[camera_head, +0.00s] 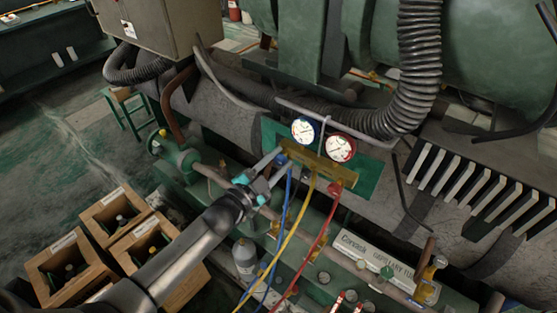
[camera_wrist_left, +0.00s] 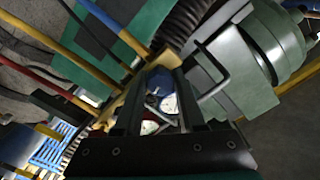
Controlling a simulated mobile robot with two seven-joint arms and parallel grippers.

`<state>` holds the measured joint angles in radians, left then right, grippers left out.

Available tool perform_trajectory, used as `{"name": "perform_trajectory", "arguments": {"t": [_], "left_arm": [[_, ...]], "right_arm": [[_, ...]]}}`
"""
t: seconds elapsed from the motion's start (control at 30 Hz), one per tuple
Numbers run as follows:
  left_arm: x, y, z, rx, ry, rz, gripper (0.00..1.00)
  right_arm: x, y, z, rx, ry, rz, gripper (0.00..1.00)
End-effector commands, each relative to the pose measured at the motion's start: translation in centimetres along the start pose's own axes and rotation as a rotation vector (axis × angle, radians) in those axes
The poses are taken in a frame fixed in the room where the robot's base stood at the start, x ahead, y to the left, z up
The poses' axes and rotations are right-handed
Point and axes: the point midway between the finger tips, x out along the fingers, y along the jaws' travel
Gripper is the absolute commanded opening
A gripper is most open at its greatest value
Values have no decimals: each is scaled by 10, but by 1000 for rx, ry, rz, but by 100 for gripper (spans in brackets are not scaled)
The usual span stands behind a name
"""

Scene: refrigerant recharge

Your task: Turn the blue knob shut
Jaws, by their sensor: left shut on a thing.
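The brass manifold (camera_head: 330,171) carries a blue-rimmed gauge (camera_head: 304,130) and a red-rimmed gauge (camera_head: 340,147). The blue knob (camera_head: 282,159) is at the manifold's left end, mostly hidden by my left gripper (camera_head: 276,160). My left gripper reaches it from the lower left and is shut on it. In the left wrist view, the two dark fingers (camera_wrist_left: 156,98) frame the blue and red gauges behind them, and the grip itself is hard to make out. My right gripper is in neither view.
Blue (camera_head: 285,210), yellow (camera_head: 297,220) and red (camera_head: 319,240) hoses hang below the manifold. A grey handle bar (camera_head: 330,122) arches above the gauges, near a thick black corrugated hose (camera_head: 413,70). Wooden crates (camera_head: 113,213) with bottles stand at lower left.

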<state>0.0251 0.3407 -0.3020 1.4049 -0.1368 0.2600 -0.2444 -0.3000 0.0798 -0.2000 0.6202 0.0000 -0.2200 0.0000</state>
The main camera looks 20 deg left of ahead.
Motion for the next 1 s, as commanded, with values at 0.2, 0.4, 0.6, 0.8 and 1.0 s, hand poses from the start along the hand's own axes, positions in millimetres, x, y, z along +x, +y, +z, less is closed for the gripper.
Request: {"name": "perform_trajectory", "arguments": {"t": [0.2, 0.4, 0.6, 0.8, 1.0], "left_arm": [[0, 0, 0, 118, 1, -1, 0], [0, 0, 0, 177, 1, 0, 0], [0, 0, 0, 198, 1, 0, 0], [0, 0, 0, 200, 1, 0, 0], [0, 0, 0, 200, 1, 0, 46]], "right_arm": [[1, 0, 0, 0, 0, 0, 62], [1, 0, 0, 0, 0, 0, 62], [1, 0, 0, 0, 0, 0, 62], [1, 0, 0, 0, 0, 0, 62], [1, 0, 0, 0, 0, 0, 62]]}}
